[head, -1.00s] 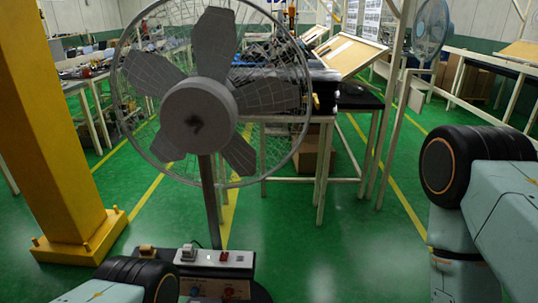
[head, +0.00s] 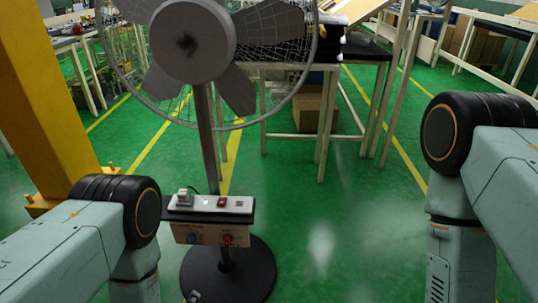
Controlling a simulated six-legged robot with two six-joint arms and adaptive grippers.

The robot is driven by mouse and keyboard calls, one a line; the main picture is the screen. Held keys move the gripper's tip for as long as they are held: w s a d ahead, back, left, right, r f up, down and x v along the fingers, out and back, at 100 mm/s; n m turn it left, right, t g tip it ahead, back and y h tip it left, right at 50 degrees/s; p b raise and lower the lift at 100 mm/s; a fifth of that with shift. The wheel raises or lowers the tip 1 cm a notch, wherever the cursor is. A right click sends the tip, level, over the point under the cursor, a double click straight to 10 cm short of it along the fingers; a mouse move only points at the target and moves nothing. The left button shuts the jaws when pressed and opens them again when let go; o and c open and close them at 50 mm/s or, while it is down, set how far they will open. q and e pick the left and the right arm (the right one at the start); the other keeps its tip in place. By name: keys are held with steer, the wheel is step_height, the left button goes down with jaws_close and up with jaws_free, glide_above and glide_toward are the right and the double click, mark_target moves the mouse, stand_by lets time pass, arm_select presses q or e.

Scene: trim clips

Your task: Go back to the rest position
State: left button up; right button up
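A grey pedestal fan (head: 195,42) with a wire cage stands straight in front of me in the head view, its top cut off by the frame. Its control box (head: 210,206) on the pole carries a white part, a red switch and knobs. Its round black base (head: 228,270) rests on the floor. My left arm comes in at the lower left and my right arm at the right, both bent downward at a black joint. Both grippers are below the picture, so their state is hidden.
A yellow column (head: 45,110) stands at the left. A workbench (head: 325,75) with a cardboard box (head: 308,112) beneath it stands behind the fan. More benches line the back. The green floor (head: 345,215) right of the fan is clear.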

arm_select(q)
steer(key=s+a+f+m+g+b, duration=0.1)
steer(key=s+f+m+g+b, duration=0.4)
steer(key=s+f+b, duration=0.3)
steer(key=s+a+f+m+g+b, duration=0.1)
steer(key=s+f+m+g+b, duration=0.4)
steer(key=s+b, duration=0.6)
steer(key=s+f+g, duration=0.1)
steer(key=s+f, duration=0.1)
steer(key=s, duration=0.1)
steer(key=shift+f, duration=0.4)
